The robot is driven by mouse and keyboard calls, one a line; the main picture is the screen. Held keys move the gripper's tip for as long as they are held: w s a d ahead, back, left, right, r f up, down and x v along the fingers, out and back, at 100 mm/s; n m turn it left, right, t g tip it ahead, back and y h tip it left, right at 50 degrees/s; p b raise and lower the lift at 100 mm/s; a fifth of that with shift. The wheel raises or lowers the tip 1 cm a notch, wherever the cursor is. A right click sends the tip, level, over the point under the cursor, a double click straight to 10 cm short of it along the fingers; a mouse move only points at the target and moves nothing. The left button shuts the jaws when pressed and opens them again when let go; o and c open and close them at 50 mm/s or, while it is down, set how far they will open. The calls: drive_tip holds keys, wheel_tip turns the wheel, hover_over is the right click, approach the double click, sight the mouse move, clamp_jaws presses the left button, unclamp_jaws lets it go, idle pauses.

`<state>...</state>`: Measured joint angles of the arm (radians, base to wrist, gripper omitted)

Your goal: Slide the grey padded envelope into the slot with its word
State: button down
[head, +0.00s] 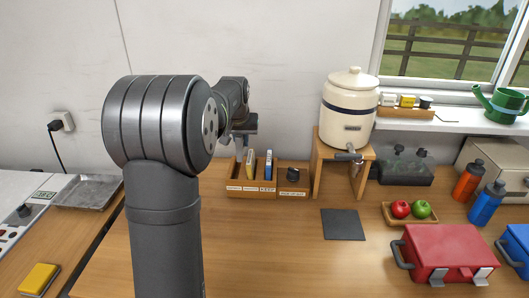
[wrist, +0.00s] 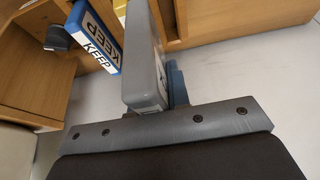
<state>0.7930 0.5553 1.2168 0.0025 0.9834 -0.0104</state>
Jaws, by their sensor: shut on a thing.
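The grey padded envelope (wrist: 141,60) is held upright on edge in my gripper (wrist: 158,103) in the wrist view. A white label shows on its side, but I cannot read its word. In the head view my gripper (head: 243,132) is above the left part of the wooden slotted holder (head: 250,191), and the envelope is mostly hidden there. The holder has small white word labels along its front, too small to read. A blue-and-white item marked KEEP (wrist: 97,42) stands in a slot beside the envelope; a pale yellow-edged item (head: 250,161) stands left of it.
A dark round object (head: 293,174) sits in the compartment at the holder's right end. A cream dispenser (head: 349,110) on a wooden stand is close on the right. A dark mat (head: 343,224) and a red toolbox (head: 445,250) lie nearer. The bench before the holder is clear.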

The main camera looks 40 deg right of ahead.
drive_tip(key=shift+w+a+f, duration=0.1)
drive_tip(key=shift+w+f, duration=0.3)
drive_tip(key=shift+f, duration=0.65)
drive_tip(key=shift+w+a+f, duration=0.1)
drive_tip(key=shift+w+f, duration=0.35)
drive_tip(key=shift+f, duration=0.65)
drive_tip(key=shift+w+a+f, duration=0.1)
drive_tip(key=shift+w+f, duration=0.3)
drive_tip(key=shift+f, duration=0.65)
drive_tip(key=shift+f, duration=1.3)
drive_tip(key=shift+r, duration=0.15)
drive_tip(key=shift+r, duration=1.05)
drive_tip(key=shift+f, duration=1.15)
drive_tip(key=shift+r, duration=1.2)
drive_tip(key=shift+r, duration=0.1)
